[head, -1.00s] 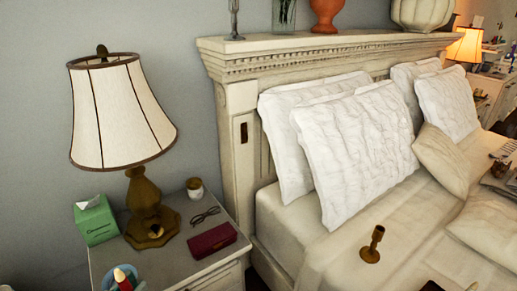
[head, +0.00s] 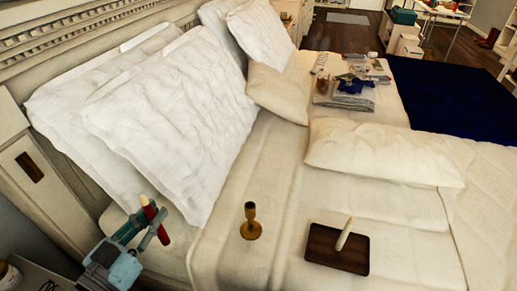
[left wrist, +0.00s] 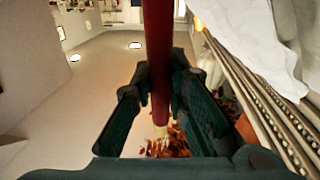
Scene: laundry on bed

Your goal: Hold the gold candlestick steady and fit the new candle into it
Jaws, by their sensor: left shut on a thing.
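The gold candlestick (head: 250,222) stands upright and empty on the bed, near the middle of the head view. My left gripper (head: 152,217) is shut on a dark red candle (head: 148,207) with a pale end. The gripper is left of the candlestick, beside the pillows, and the candle is tilted and apart from the candlestick. The left wrist view shows the red candle (left wrist: 159,50) between the fingers. A cream candle (head: 345,234) is on a dark wooden tray (head: 325,258) right of the candlestick. My right gripper is not in view.
White pillows (head: 165,120) lean on the headboard (head: 60,50) behind my left gripper. A beige cushion (head: 380,150) and folded cloths (head: 350,98) lie farther back. The bedspread around the candlestick is clear. A nightstand corner (head: 35,275) shows at lower left.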

